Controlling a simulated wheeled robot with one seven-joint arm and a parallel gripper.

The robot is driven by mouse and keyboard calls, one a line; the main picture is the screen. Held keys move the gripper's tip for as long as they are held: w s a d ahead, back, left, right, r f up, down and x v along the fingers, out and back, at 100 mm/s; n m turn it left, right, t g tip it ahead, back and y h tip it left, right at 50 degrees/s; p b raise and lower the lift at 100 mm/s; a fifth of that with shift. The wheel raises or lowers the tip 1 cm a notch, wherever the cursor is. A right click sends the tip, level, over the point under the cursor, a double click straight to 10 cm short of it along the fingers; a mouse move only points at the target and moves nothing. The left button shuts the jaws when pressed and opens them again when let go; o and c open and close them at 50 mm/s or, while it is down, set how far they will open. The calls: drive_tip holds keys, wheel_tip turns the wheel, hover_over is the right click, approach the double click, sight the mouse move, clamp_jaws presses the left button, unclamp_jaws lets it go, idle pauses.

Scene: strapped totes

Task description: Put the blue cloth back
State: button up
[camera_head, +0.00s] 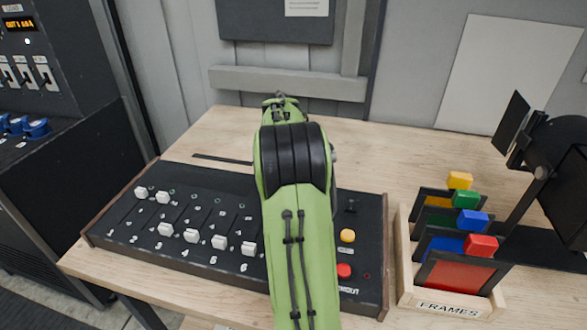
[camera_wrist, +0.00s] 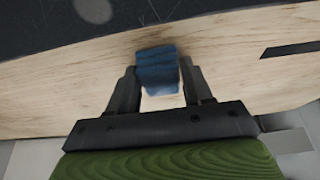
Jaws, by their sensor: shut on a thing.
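In the wrist view the blue cloth (camera_wrist: 157,60) shows as a small folded or bunched blue piece between the two dark fingers of my gripper (camera_wrist: 159,74). The gripper is shut on it. The cloth is over the pale wood tabletop; I cannot tell whether it touches the wood. In the head view my green arm reaches over the desk and hides my fingers and the cloth.
A dark control panel (camera_head: 135,220) with white sliders lies under my arm on the wooden desk (camera_head: 225,130). A wooden rack marked FRAMES (camera_head: 405,275) holds coloured frames at right. A dark lamp-like device (camera_head: 563,140) stands beyond it.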

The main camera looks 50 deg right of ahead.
drive_tip(key=shift+f, duration=0.1)
drive_tip(key=o, duration=1)
drive_tip(key=p+v, duration=0.4)
drive_tip(key=v, duration=0.8)
drive_tip(key=a+r+n+t, duration=0.1)
drive_tip(key=a+r+n, duration=0.2)
drive_tip(key=a, duration=0.8)
drive_tip(key=s+a+r+n+t+y, duration=0.15)
drive_tip(key=s+a+n, duration=0.25)
drive_tip(key=a, duration=0.8)
drive_tip(key=s+a+f+n+t+y, duration=0.1)
drive_tip(key=s+a+f+n, duration=0.4)
drive_tip(key=s+a, duration=0.6)
drive_tip(key=shift+a+f+n+y, duration=0.2)
drive_tip(key=shift+a+n+y, duration=0.25)
drive_tip(key=shift+n+y, duration=0.35)
